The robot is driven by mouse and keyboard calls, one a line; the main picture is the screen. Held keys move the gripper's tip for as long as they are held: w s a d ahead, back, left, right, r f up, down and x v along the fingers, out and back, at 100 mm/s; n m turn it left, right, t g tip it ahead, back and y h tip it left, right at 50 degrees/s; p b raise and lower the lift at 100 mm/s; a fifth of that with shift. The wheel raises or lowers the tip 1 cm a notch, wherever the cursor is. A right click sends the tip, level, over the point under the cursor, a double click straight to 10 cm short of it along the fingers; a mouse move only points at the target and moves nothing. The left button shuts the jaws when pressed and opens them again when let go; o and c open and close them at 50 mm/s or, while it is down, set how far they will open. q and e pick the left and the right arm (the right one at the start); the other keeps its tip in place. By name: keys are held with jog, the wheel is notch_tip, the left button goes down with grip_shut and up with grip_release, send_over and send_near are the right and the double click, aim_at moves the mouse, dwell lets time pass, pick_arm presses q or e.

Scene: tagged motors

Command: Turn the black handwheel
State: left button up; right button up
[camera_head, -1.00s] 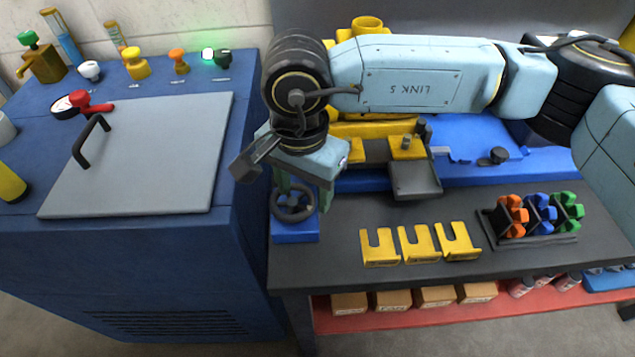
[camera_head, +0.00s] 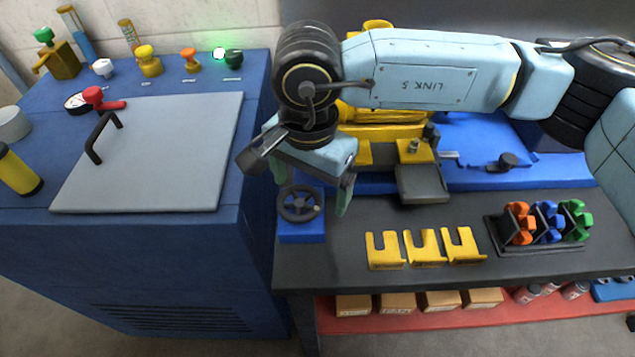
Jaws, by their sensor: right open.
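The black handwheel (camera_head: 299,204) sits on a blue block (camera_head: 302,233) at the left front of the dark bench. It has a rim with spokes and a pale spot on its right side. My right gripper (camera_head: 312,195) comes down from above and behind the wheel. Its greenish fingers are spread apart, one at the wheel's left back and one at its right. Nothing is held between them. I cannot tell whether either finger touches the rim. My left gripper is not in view.
A blue cabinet with a grey lid (camera_head: 150,150) and black handle (camera_head: 100,138) stands close on the left. Yellow slotted plates (camera_head: 424,248) and a rack of coloured knobs (camera_head: 545,228) lie on the bench (camera_head: 350,270) to the right. A blue and yellow machine stands behind.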

jog(key=shift+d+f, duration=0.3)
jog(key=shift+d, duration=0.2)
jog(key=shift+w+a+r+p, duration=0.1)
jog(key=shift+a+r+p, duration=0.3)
jog(key=shift+r, duration=0.2)
jog(key=shift+a+r, duration=0.2)
jog(key=shift+r, duration=0.4)
jog(key=shift+w+a+r+p, duration=0.1)
jog(key=shift+a+r+p, duration=0.2)
jog(key=shift+r, duration=0.3)
jog(key=shift+s+a+r+p, duration=0.1)
jog(key=shift+a+r+p, duration=0.1)
jog(key=shift+r+p, duration=0.3)
jog(key=shift+w+a+r+p, duration=0.15)
jog(key=shift+a+r, duration=0.1)
jog(key=shift+r, duration=0.45)
jog(key=r, duration=0.1)
notch_tip(320, 180, up, 7)
jog(key=p, duration=0.4)
send_over(298, 199)
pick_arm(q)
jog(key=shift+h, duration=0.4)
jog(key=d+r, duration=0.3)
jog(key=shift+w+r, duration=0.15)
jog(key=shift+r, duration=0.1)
pick_arm(e)
jog(key=shift+r, duration=0.2)
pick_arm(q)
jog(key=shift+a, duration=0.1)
